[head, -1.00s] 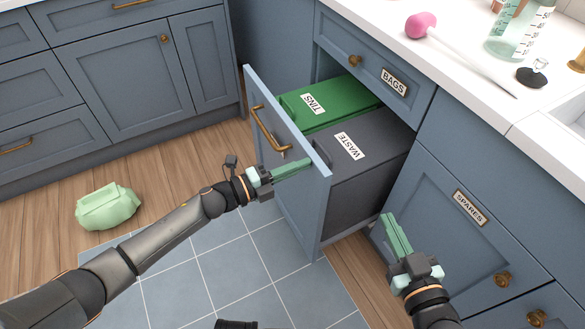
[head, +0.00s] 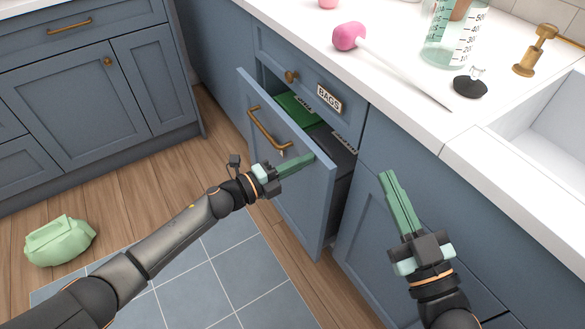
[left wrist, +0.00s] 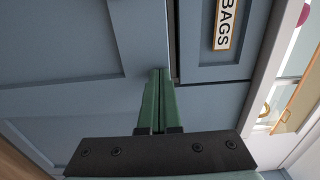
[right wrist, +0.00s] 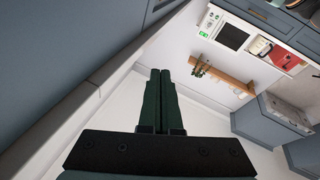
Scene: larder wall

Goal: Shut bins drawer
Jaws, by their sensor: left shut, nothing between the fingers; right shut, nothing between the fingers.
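The bins drawer (head: 312,205) has a blue-grey front with a brass bar handle (head: 268,130). It stands partly open below the drawer labelled BAGS. A strip of the green tins bin (head: 297,108) and of the dark waste bin (head: 343,160) shows behind its front. My left gripper (head: 312,160) is shut and empty, its fingertips at the outer face of the drawer front, right of the handle; the left wrist view also shows the drawer front (left wrist: 70,105) close to the fingers. My right gripper (head: 386,176) is shut and empty, in front of the cabinet right of the drawer.
The white counter (head: 400,75) above holds a pink-ended plunger-like tool (head: 349,37), a measuring jug (head: 450,40) and a black stopper (head: 470,87), beside a sink (head: 550,140). A green bag (head: 60,240) lies on the wooden floor at left. The tiled floor in front is clear.

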